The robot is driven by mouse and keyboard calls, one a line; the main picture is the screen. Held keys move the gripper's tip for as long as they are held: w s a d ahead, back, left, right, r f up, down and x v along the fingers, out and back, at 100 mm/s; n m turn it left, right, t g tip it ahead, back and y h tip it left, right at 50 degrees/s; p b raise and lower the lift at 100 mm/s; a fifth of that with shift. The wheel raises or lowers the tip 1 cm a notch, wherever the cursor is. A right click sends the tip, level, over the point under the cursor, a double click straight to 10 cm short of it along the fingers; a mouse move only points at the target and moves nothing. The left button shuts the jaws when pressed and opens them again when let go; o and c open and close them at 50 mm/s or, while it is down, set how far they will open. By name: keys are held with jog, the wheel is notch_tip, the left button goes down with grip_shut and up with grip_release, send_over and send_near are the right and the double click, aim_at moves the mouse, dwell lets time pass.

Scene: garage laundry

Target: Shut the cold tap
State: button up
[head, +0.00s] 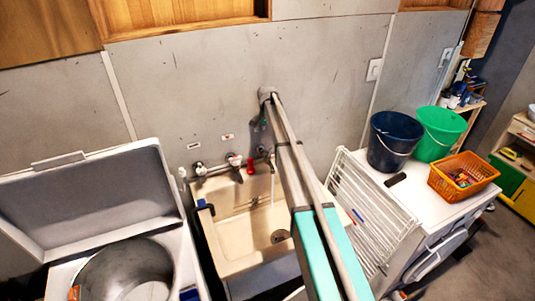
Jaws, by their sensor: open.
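The pale utility sink (229,225) stands against the wall with a row of taps above it. A dark tap fitting (266,153) at the right is partly hidden by my arm. I cannot tell from the labels which tap is cold. A thin pale stream (272,187) runs down into the sink below the right fitting. My gripper (262,127) appears as a small dark shape above the right taps, open and mostly hidden behind my arm; contact cannot be seen.
A lidded washer with an open steel drum (128,275) is at the left. A white drying rack (365,215) stands right of the sink. Beyond it, a white top holds a navy bucket (391,142), a green bucket (440,133) and an orange basket (464,178).

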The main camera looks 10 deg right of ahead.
aim_at(268, 150)
jog(key=shift+f+b, duration=4.45)
jog(key=shift+f, duration=0.25)
jog(key=c, duration=1.1)
jog(key=shift+m, duration=2.9)
